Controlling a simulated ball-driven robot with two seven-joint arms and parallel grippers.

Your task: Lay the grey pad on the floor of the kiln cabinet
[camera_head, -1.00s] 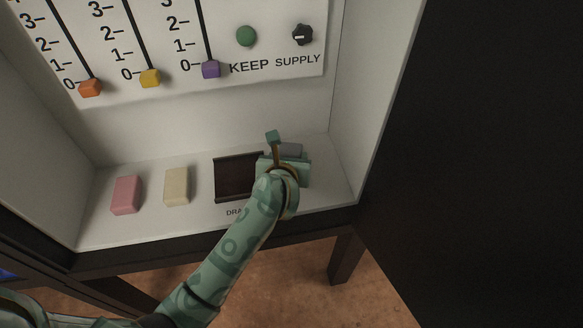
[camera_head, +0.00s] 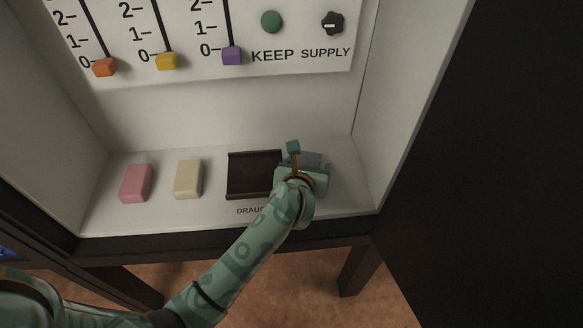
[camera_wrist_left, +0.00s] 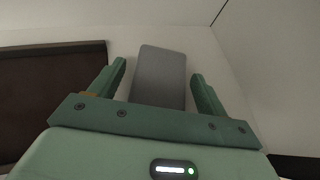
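The grey pad (camera_head: 313,158) lies on the white floor (camera_head: 205,218) of a white-walled cabinet, at its right side. My left gripper (camera_head: 305,172) is over the pad and partly hides it. In the left wrist view the pad (camera_wrist_left: 160,75) lies between the two spread fingers (camera_wrist_left: 159,72), with a gap on each side, so the gripper is open and not holding it. Whether this white-walled cabinet is the kiln cabinet, I cannot tell. My right gripper is not in view.
A dark ridged panel (camera_head: 250,176) with a partly hidden label is left of my gripper. A cream block (camera_head: 188,179) and a pink block (camera_head: 136,183) lie further left. A panel with orange, yellow and purple sliders, a green button (camera_head: 271,21) and a black knob (camera_head: 332,23) is behind.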

